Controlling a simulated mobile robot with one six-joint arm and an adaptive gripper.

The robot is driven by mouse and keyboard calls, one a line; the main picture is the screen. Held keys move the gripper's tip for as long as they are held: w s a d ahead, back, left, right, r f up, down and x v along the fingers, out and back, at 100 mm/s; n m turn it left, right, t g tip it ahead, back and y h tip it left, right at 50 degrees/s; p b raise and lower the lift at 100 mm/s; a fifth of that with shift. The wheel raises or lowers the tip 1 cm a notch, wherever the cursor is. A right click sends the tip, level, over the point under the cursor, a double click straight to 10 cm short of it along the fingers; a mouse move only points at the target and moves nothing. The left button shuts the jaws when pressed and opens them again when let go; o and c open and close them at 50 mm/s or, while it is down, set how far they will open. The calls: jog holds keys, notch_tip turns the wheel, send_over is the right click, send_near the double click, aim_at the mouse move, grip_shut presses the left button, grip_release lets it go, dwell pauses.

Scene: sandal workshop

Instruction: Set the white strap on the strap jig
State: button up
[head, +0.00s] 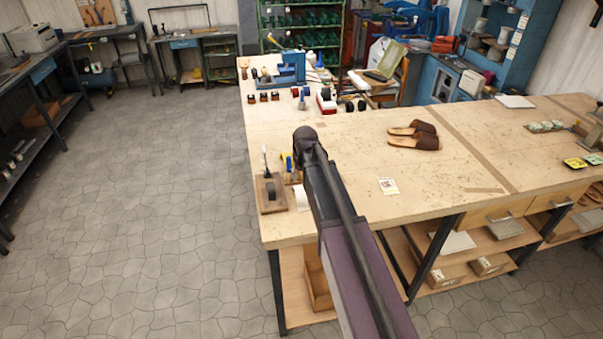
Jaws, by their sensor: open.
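My arm (352,262) reaches up from the bottom of the head view over the front left of the workbench (350,214). Its dark joint (305,138) is the farthest part that shows. My gripper cannot be made out; it is out of sight. A small white piece (301,197), possibly the white strap, lies close left of my arm. Next to it on the left is a wooden block with a dark round part (270,194), perhaps a jig or holder. I cannot tell for sure which thing is the strap jig.
Blue and yellow handled tools (287,162) stand behind the block. Brown sandals (415,136) and a small card (388,186) lie right of my arm. A blue machine (288,70) stands at the far end. The stone floor (160,190) on the left is clear.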

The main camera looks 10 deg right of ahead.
jog(key=shift+p+v, duration=0.6)
jog(key=shift+v, duration=0.25)
jog(key=s+a+g, duration=0.1)
jog(key=s+g, duration=0.2)
jog(key=s, duration=2.2)
jog(key=shift+a+f, duration=0.2)
jog(key=shift+f, duration=0.15)
jog(key=shift+o, duration=0.4)
jog(key=shift+w, duration=0.15)
notch_tip(320, 180, up, 3)
jog(key=p, duration=0.3)
send_over(300, 188)
jog(key=shift+r, duration=0.1)
notch_tip(300, 188, down, 9)
jog(key=b, duration=0.8)
jog(key=shift+r+b, duration=0.15)
jog(key=shift+b, duration=0.15)
